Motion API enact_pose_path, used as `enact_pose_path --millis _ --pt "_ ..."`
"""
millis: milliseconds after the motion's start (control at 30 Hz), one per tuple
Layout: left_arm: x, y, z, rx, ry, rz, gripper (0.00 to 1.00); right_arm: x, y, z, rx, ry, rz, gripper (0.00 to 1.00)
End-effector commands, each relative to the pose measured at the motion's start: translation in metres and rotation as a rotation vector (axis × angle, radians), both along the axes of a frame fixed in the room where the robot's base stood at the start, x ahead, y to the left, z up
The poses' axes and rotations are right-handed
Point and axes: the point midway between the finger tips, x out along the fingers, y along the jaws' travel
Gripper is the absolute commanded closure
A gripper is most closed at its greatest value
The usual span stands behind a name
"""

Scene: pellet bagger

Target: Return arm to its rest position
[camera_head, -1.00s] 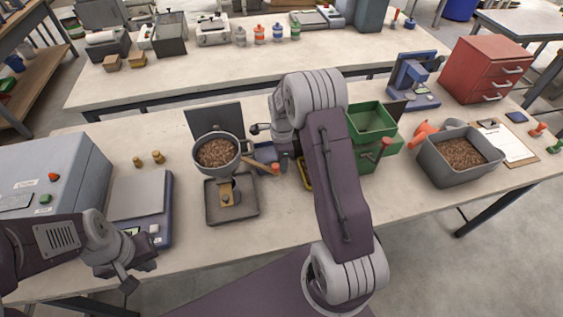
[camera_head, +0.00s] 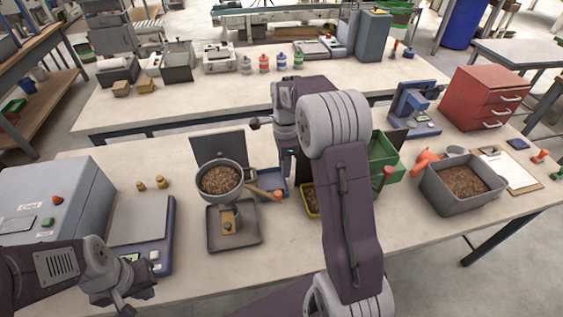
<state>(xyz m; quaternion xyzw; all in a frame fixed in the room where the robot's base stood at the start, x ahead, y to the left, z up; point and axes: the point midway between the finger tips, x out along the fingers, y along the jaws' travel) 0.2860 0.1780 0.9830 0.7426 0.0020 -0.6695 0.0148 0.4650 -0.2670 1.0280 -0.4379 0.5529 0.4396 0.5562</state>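My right arm (camera_head: 345,200) reaches up through the middle of the picture, over the bench. Its forearm hides part of the green hopper box. The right gripper (camera_head: 291,174) is mostly hidden behind the arm, above the bench between the blue tray and the yellow tray; its fingers cannot be made out. My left arm comes in at the lower left. The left gripper (camera_head: 124,304) is small and dark, by the bench's front edge below the scale (camera_head: 140,225); the gap between its fingers is unclear. I see nothing held in it.
A pot of brown pellets (camera_head: 221,181) stands behind a grey tray (camera_head: 234,242). A blue tray (camera_head: 272,183) and a yellow-rimmed tray (camera_head: 311,200) lie near the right gripper. The green hopper box (camera_head: 383,158) and grey pellet bin (camera_head: 462,200) stand to the right.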

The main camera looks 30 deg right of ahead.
Motion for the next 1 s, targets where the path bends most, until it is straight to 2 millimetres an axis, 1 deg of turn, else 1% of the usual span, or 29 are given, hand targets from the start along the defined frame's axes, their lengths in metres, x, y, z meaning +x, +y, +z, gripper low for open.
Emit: enact_pose_path --millis 200,267,300,333,367,400,433,467,500,567,600,667,700,800,867,900,1000 --pt "0.0 0.0 0.0 0.0 0.0 0.0 1.0 0.001 0.003 0.0 0.0 -0.001 0.007 0.7" --pt "0.0 0.0 0.0 0.0 0.0 0.0 1.0 0.004 0.009 0.01 -0.005 -0.024 0.023 0.7" --pt "0.0 0.0 0.0 0.0 0.0 0.0 1.0 0.005 0.016 0.021 -0.008 -0.048 0.041 0.7" --pt "0.0 0.0 0.0 0.0 0.0 0.0 1.0 -0.001 0.025 0.028 -0.008 -0.051 0.059 0.7" --pt "0.0 0.0 0.0 0.0 0.0 0.0 1.0 -0.013 0.034 0.031 -0.006 -0.041 0.078 0.7" --pt "0.0 0.0 0.0 0.0 0.0 0.0 1.0 -0.03 0.046 0.032 -0.003 -0.034 0.11 0.7" --pt "0.0 0.0 0.0 0.0 0.0 0.0 1.0 -0.042 0.053 0.03 -0.001 -0.031 0.158 0.7" --pt "0.0 0.0 0.0 0.0 0.0 0.0 1.0 -0.055 0.06 0.028 -0.001 -0.031 0.221 0.7" --pt "0.0 0.0 0.0 0.0 0.0 0.0 1.0 -0.071 0.068 0.023 -0.001 -0.033 0.324 0.7" --pt "0.0 0.0 0.0 0.0 0.0 0.0 1.0 -0.096 0.077 0.014 -0.002 -0.037 0.505 0.7" --pt "0.0 0.0 0.0 0.0 0.0 0.0 1.0 -0.115 0.082 0.006 -0.004 -0.04 0.645 0.7" --pt "0.0 0.0 0.0 0.0 0.0 0.0 1.0 -0.143 0.088 -0.008 -0.008 -0.045 0.88 0.7" --pt "0.0 0.0 0.0 0.0 0.0 0.0 1.0 -0.159 0.089 -0.018 -0.013 -0.049 1.036 0.7" --pt "0.0 0.0 0.0 0.0 0.0 0.0 1.0 -0.187 0.089 -0.039 -0.023 -0.051 1.378 0.7" --pt "0.0 0.0 0.0 0.0 0.0 0.0 1.0 -0.191 0.089 -0.045 -0.036 -0.06 1.536 0.7" --pt "0.0 0.0 0.0 0.0 0.0 0.0 1.0 -0.187 0.088 -0.046 -0.054 -0.075 1.617 0.7" --pt "0.0 0.0 0.0 0.0 0.0 0.0 1.0 -0.179 0.088 -0.045 -0.085 -0.095 1.742 0.7"
